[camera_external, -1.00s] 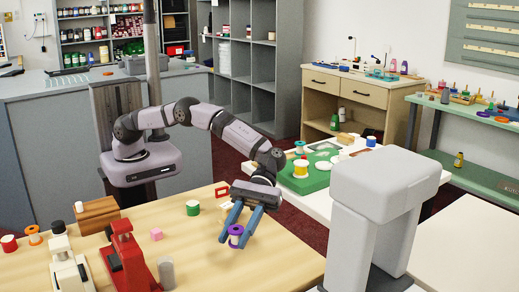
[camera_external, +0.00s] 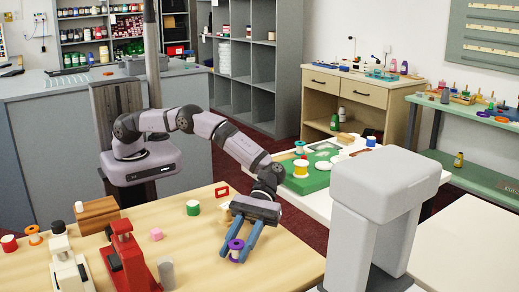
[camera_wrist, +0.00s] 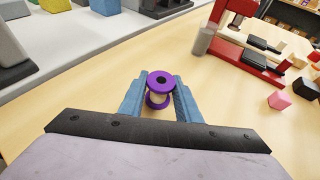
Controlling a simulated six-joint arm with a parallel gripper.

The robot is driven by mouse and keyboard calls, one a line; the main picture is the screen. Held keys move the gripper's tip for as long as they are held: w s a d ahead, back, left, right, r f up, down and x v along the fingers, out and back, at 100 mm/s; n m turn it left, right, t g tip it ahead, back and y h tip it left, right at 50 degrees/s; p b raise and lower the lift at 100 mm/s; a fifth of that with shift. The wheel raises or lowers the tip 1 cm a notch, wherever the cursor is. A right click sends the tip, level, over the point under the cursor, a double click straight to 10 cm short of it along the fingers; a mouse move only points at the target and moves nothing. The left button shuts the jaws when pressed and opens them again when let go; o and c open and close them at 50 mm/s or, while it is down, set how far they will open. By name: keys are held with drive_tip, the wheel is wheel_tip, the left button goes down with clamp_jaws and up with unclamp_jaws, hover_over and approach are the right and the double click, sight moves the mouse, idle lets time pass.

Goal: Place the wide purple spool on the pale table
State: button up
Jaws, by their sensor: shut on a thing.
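The wide purple spool (camera_external: 236,245) has purple flanges and a pale middle. It is upright between the blue fingers of my gripper (camera_external: 238,253), over the light wood table (camera_external: 190,245); I cannot tell whether its base touches the wood. In the wrist view the spool (camera_wrist: 160,80) sits between the fingertips of my gripper (camera_wrist: 160,92), which are shut on it. A white table (camera_external: 316,204) stands behind and to the right, and another white table top (camera_external: 470,245) is at the lower right. The pictures do not settle which one is the pale table.
A large grey machine (camera_external: 385,185) stands right of my gripper. The white table behind holds a green tray (camera_external: 308,180) with a yellow spool.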

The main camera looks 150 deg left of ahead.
drive_tip(key=o, duration=1)
drive_tip(key=shift+r, duration=0.15)
drive_tip(key=b+v, duration=0.1)
drive_tip(key=v, duration=1.1)
drive_tip(key=shift+b, duration=0.3)
